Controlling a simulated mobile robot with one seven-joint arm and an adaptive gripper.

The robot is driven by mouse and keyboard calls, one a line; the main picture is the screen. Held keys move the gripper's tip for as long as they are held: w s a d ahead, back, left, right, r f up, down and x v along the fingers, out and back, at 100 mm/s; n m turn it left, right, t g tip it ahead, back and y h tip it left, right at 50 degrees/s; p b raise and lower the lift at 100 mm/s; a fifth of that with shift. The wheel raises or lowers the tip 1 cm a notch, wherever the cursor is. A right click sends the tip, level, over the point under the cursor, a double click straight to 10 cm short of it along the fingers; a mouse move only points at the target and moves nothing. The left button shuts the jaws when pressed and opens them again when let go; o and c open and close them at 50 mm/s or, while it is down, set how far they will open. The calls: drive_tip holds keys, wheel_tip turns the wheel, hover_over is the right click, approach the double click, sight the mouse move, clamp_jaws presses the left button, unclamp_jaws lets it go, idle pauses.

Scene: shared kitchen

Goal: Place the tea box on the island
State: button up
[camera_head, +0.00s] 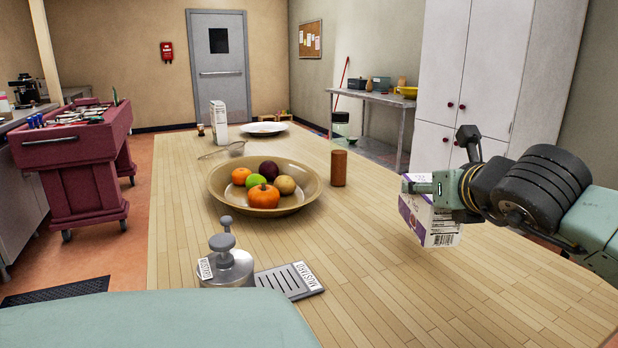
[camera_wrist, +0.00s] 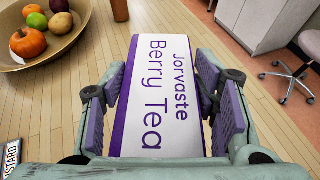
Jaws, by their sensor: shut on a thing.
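The tea box (camera_head: 430,222) is white and purple, and its label in the wrist view reads "Jorvaste Berry Tea" (camera_wrist: 158,95). My gripper (camera_head: 440,188) is shut on the tea box, with finger pads on both sides of it in the wrist view (camera_wrist: 163,110). The box is at the right part of the wooden-topped island (camera_head: 370,270). I cannot tell whether its bottom touches the top or hangs just above it. My gripper hides part of the box in the head view.
On the island stand a fruit bowl (camera_head: 217,190), a brown cylinder (camera_head: 338,168), a grey pump jar (camera_head: 228,264), a slotted plate labelled "MUSTARD" (camera_head: 285,284), a white carton (camera_head: 218,121) and a plate (camera_head: 264,129). The island's front middle is clear. A stool (camera_wrist: 293,80) is beyond its edge.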

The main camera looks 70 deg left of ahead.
drive_tip(key=shift+s+a, duration=0.15)
drive_tip(key=shift+w+d+f+p, duration=0.8)
drive_tip(key=shift+w+d+p, duration=0.55)
drive_tip(key=shift+d, duration=0.9)
drive_tip(key=shift+w+d+f+p, duration=0.95)
drive_tip(key=shift+w+d, duration=0.65)
drive_tip(key=shift+d, duration=0.65)
drive_tip(key=shift+w+d+f+p, duration=0.7)
drive_tip(key=shift+w+d+p, duration=0.7)
drive_tip(key=shift+d, duration=0.85)
drive_tip(key=shift+w, duration=0.1)
drive_tip(key=o, duration=1.2)
drive_tip(key=shift+o, duration=0.2)
drive_tip(key=shift+d, duration=0.1)
